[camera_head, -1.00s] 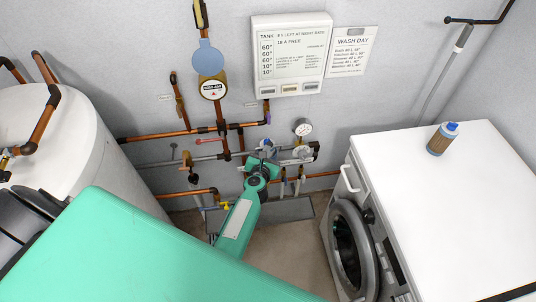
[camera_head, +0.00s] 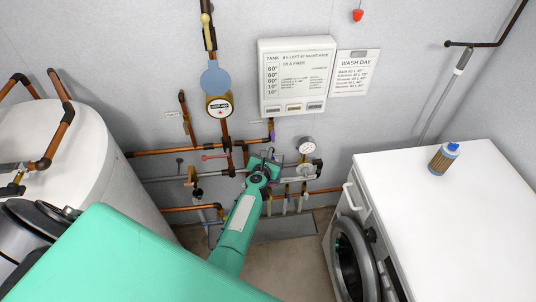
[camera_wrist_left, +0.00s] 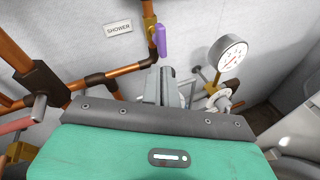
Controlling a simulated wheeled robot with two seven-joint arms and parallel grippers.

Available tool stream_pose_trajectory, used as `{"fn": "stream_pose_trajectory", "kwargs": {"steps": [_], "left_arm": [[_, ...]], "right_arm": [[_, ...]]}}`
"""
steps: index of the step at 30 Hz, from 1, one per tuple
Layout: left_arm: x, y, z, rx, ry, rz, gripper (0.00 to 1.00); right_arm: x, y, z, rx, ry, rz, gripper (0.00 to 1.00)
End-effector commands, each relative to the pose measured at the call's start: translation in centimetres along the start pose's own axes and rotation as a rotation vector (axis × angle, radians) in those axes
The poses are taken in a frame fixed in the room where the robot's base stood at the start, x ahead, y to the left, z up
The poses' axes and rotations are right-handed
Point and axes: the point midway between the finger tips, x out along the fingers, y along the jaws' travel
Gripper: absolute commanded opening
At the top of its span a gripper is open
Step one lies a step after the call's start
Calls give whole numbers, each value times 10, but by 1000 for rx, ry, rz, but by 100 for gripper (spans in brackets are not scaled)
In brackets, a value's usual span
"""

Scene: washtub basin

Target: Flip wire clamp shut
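My left arm reaches in from the lower left to the pipework on the back wall. My left gripper (camera_head: 268,154) is in front of the pipes, left of the round pressure gauge (camera_head: 306,145) and below a purple handle (camera_head: 271,130). In the left wrist view its grey fingers (camera_wrist_left: 160,86) point at the wall, mostly hidden behind the wrist housing; I cannot tell how far apart they are. The purple handle (camera_wrist_left: 160,40) and gauge (camera_wrist_left: 228,52) show above them. I cannot make out the wire clamp or its state. My right gripper is not in view.
Copper pipes (camera_head: 165,151) and a red lever (camera_head: 215,156) lie left of the gripper. A white tank (camera_head: 105,150) stands at the left. A white washer (camera_head: 450,210) with a bottle (camera_head: 443,158) on top stands at the right. A grey trough (camera_head: 285,227) lies below the pipes.

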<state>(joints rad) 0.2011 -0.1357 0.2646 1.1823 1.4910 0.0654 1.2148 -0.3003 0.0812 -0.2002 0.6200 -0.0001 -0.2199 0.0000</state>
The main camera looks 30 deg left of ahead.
Motion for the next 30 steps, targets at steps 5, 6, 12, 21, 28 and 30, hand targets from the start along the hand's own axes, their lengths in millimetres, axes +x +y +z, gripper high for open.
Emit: {"fn": "stream_pose_trajectory", "kwargs": {"steps": [5,6,12,21,28,30], "left_arm": [[3,3,8,0,-11,5,0],[3,4,8,0,-12,6,0],[-2,4,10,-1,-13,6,0],[-48,2,6,-1,-5,3,0],[-73,1,3,-1,-4,2,0],[-76,1,2,-1,-4,2,0]], "right_arm": [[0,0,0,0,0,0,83],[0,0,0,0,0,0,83],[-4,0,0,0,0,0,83],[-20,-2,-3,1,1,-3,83],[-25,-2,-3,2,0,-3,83],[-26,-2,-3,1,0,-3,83]]}}
